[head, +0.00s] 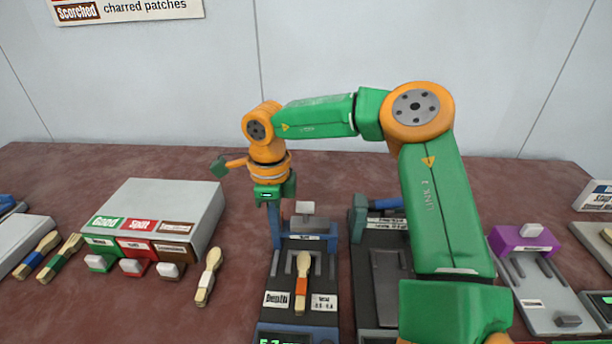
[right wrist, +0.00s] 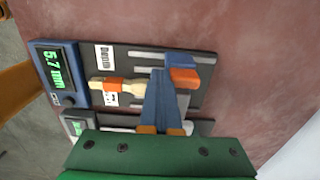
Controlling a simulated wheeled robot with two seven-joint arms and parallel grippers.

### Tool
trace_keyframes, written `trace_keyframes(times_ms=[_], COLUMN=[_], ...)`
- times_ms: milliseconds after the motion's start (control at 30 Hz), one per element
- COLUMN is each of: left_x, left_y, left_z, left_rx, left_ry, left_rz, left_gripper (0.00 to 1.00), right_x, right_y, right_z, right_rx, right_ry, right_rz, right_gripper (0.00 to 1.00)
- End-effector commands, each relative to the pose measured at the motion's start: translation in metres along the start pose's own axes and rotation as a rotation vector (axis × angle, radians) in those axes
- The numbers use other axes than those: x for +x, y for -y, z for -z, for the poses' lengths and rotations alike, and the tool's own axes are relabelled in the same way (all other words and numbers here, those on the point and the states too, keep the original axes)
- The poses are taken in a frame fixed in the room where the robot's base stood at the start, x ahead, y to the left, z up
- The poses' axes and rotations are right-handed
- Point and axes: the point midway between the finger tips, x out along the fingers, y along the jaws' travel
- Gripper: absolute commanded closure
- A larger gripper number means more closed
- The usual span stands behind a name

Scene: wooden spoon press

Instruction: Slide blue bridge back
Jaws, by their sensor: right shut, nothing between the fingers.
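The blue bridge (head: 320,227) stands across the far end of a blue-framed depth gauge (head: 275,318), with a grey knob on top. In the right wrist view it is partly hidden behind my fingers. My right gripper (head: 275,238) points down at the bridge's left end, fingers together and empty; it also shows in the right wrist view (right wrist: 168,82). I cannot tell whether the fingers touch the bridge. A wooden spoon with an orange band (head: 301,283) lies on the gauge, in front of the bridge. The left gripper is out of view.
A grey sorting box (head: 165,200) with Good and Split labels is at left, a loose spoon (head: 208,277) beside it. A second dark fixture (head: 388,275) stands close on the right, partly behind my arm. A purple-ended fixture (head: 525,240) is farther right. The gauge display (right wrist: 55,68) reads 5.7 mm.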

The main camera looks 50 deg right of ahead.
Motion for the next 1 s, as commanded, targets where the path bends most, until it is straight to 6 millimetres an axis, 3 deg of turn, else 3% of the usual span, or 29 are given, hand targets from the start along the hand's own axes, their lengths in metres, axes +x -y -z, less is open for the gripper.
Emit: trace_keyframes(times_ms=[800,1000], left_x=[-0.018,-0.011], left_y=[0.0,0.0], left_z=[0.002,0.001], left_rx=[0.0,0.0], left_ry=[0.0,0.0], left_rz=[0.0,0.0], left_gripper=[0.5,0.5], right_x=[-0.001,0.002], right_y=[0.033,0.029], right_z=[0.0,0.0], right_rx=[0.001,-0.003], right_ry=[-0.001,0.001], right_rz=[0.001,0.002], right_gripper=[1.0,1.0])
